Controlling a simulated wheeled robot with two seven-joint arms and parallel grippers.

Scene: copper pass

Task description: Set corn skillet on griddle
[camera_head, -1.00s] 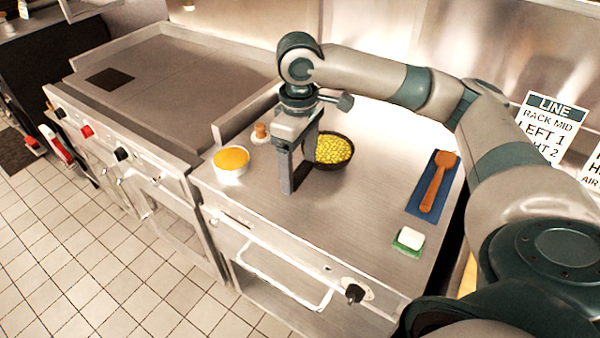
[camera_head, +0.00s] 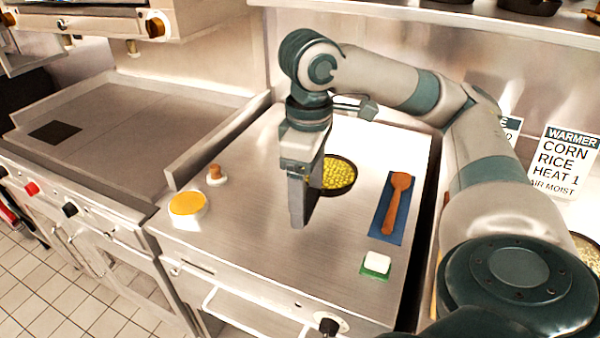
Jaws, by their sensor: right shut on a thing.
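The corn skillet (camera_head: 340,176), a dark round pan full of yellow corn, is just right of my right gripper (camera_head: 302,208), over the steel counter. My right gripper points down and is shut on the skillet; the gripper hides the pan's left side and the grip itself. I cannot tell whether the pan touches the counter or is slightly above it. The griddle (camera_head: 150,118), a wide flat steel plate with a dark square patch, lies at the left beyond a raised steel side wall. My left gripper is not in view.
An orange-topped bowl (camera_head: 187,208) and a small wooden-topped shaker (camera_head: 215,175) stand between gripper and griddle. A wooden spoon (camera_head: 396,204) on a blue mat (camera_head: 384,228) and a green-and-white sponge (camera_head: 376,263) are to the right. The griddle top looks clear.

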